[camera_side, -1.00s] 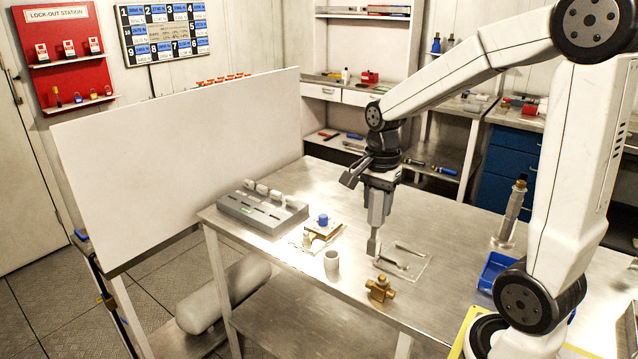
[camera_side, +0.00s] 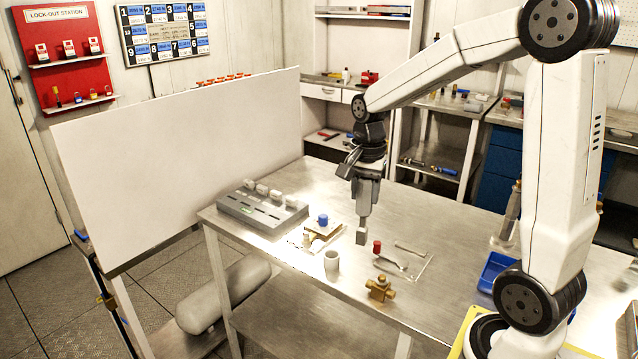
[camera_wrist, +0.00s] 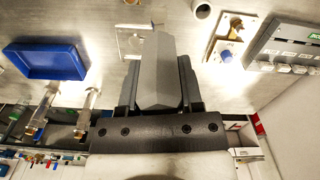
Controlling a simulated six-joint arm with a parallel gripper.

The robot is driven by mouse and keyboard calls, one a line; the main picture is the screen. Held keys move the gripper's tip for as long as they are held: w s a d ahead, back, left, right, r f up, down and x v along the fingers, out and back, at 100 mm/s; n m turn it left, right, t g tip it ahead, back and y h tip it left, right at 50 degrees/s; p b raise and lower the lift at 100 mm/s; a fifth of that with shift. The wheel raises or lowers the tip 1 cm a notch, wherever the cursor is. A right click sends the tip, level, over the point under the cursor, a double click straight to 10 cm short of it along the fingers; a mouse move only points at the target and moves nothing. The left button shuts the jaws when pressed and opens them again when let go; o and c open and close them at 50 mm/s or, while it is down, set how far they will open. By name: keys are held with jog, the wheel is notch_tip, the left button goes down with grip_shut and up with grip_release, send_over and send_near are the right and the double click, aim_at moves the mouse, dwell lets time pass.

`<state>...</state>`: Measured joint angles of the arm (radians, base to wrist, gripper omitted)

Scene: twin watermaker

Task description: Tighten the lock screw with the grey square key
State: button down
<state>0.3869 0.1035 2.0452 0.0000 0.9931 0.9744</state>
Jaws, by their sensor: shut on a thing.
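My gripper (camera_side: 368,182) is shut on the grey square key (camera_side: 364,212) and holds it pointing down over the middle of the steel table. The key's blocky lower end looks clear of the tabletop. In the wrist view the key (camera_wrist: 158,75) fills the space between my fingers and hides what lies behind it. To its left in the side view, a small plate (camera_side: 326,233) carries a blue knob (camera_side: 323,219) and a pale post. The plate also shows at upper right in the wrist view (camera_wrist: 238,28). I cannot make out the lock screw for certain.
A white cup (camera_side: 332,264) and a brass fitting (camera_side: 380,289) stand near the front edge. A red cylinder (camera_side: 377,247) and metal tools lie right of the key. A grey rack (camera_side: 250,212) stands left, by a tall white panel (camera_side: 180,160). A blue tray (camera_side: 493,270) is right.

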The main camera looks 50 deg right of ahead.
jog(key=w+d+f+n, duration=0.2)
jog(key=w+d+n, duration=0.1)
jog(key=w+n, duration=0.5)
jog(key=w+d+f+n, duration=0.2)
jog(key=w+n, duration=0.6)
jog(key=w, duration=0.4)
jog(key=shift+w+d+f, duration=0.35)
jog(key=shift+w+d, duration=0.05)
jog(key=shift+d, duration=0.15)
jog(key=shift+f, duration=0.2)
jog(key=shift+f, duration=2.8)
